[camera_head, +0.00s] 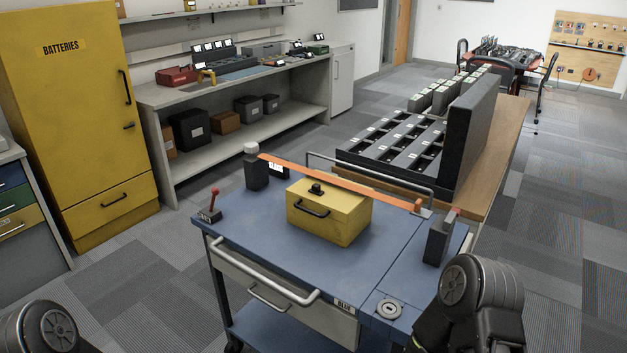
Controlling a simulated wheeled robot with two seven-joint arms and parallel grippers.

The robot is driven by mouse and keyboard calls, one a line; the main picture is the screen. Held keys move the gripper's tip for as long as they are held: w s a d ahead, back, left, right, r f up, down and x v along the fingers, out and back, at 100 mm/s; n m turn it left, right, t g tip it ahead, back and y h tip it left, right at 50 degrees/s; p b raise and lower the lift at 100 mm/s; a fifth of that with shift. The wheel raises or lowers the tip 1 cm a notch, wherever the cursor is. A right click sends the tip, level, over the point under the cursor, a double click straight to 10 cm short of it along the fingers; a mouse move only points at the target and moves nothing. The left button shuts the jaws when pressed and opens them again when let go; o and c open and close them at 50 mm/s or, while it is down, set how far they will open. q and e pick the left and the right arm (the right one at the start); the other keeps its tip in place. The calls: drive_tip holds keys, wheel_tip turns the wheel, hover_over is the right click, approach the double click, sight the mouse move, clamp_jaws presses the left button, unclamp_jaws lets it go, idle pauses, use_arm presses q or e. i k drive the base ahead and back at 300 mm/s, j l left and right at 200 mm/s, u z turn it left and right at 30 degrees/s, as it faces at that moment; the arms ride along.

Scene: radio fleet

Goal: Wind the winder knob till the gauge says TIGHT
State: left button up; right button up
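The likely winder is a dark post (257,174) with a pale grey knob (251,148) on top, at the back left corner of the blue cart. An orange strap (335,182) runs from it to a bracket at the cart's right side, passing over the yellow box (328,215). A small dark panel with white marks (279,169), perhaps the gauge, stands just right of the post, partly behind the strap; its reading is too small to tell. Black parts of my arms show at the bottom left and right corners. Neither gripper is in view.
The blue cart (235,225) also carries a red-handled lever (211,206), a grey upright block (439,238) and a round fitting (389,309). A wooden table with a slotted rack (390,148) stands close behind. A yellow cabinet (75,110) is at left. Floor left of the cart is clear.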

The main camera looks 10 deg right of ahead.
sight(249, 148)
drive_tip(key=k+l, duration=0.2)
drive_tip(key=l, duration=0.15)
drive_tip(key=z, duration=0.15)
drive_tip(key=j+z, duration=0.25)
drive_tip(key=z, duration=0.2)
drive_tip(key=j+z, duration=0.3)
drive_tip(key=z, duration=0.2)
drive_tip(key=j+z, duration=0.45)
drive_tip(key=k+j+z, duration=0.1)
drive_tip(key=j, duration=0.3)
drive_tip(key=k+j, duration=0.1)
drive_tip(key=j, duration=0.3)
drive_tip(key=k+j+z, duration=0.15)
drive_tip(key=j, duration=0.25)
drive_tip(key=k+j+z, duration=0.1)
drive_tip(key=j, duration=0.25)
drive_tip(key=k+j, duration=0.15)
drive_tip(key=j, duration=0.2)
drive_tip(key=k+j+z, duration=0.15)
drive_tip(key=j, duration=0.25)
drive_tip(key=k+j+z, duration=0.1)
drive_tip(key=j, duration=0.25)
drive_tip(key=k, duration=0.1)
